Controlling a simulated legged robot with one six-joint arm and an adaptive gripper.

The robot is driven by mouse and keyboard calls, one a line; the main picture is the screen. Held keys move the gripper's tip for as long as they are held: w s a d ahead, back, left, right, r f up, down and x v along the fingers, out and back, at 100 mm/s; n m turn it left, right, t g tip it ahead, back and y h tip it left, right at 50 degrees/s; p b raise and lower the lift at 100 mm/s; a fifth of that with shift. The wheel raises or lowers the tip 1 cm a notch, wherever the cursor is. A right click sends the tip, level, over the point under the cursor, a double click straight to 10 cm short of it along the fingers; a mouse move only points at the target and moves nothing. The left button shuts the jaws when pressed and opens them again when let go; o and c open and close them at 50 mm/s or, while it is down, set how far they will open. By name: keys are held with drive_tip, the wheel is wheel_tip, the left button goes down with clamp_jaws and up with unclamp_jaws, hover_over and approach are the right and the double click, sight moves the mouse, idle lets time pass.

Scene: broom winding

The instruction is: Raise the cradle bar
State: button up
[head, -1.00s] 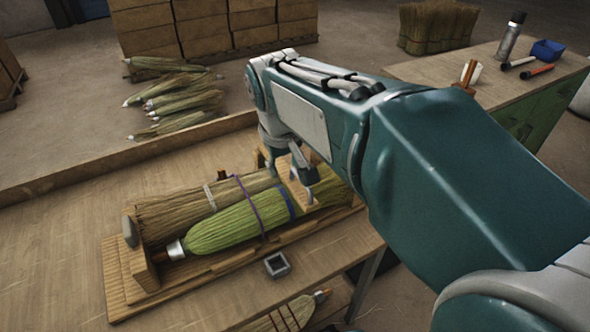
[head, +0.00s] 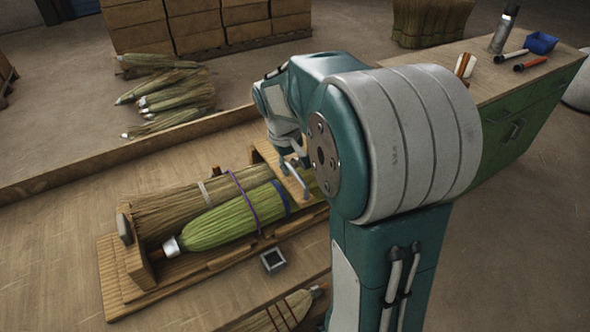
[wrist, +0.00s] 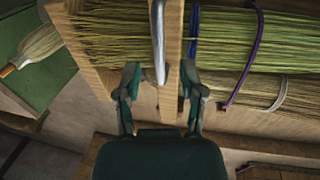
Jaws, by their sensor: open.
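A wooden cradle (head: 112,262) on the bench holds a tan broom bundle (head: 170,217) and a green one (head: 215,224), side by side. A wooden cradle bar (head: 268,156) crosses them near their right end, with a pale metal handle on it. The bar (wrist: 174,50) and handle (wrist: 158,45) also show in the wrist view. My gripper (wrist: 160,88) is open, with one finger on each side of the handle's near end and the bar in that view. Whether the fingers touch them, I cannot tell. My arm hides the cradle's right end in the head view.
A small square dark tray (head: 273,261) lies at the bench's front edge. A raised wooden ledge (head: 60,181) runs along the back. Loose brooms (head: 170,95) lie on the floor behind. A green cabinet (head: 530,110) with tools stands at right.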

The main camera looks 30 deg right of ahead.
drive_tip(key=shift+d+f, duration=0.25)
drive_tip(key=shift+f, duration=1.05)
clamp_jaws()
drive_tip(key=shift+r, duration=0.15)
drive_tip(key=w+r+g, duration=0.1)
drive_tip(key=r, duration=0.1)
drive_tip(key=w+r+g, duration=0.2)
drive_tip(key=r, duration=0.1)
drive_tip(key=w+r+g, duration=0.1)
drive_tip(key=w+r, duration=0.1)
drive_tip(key=r, duration=0.1)
drive_tip(key=shift+w+r+g, duration=0.1)
drive_tip(key=shift+r+g, duration=0.05)
drive_tip(key=shift+g, duration=0.25)
drive_tip(key=shift+w+r+n+g, duration=0.3)
drive_tip(key=shift+w+r+g, duration=0.4)
drive_tip(key=shift+w+r, duration=0.4)
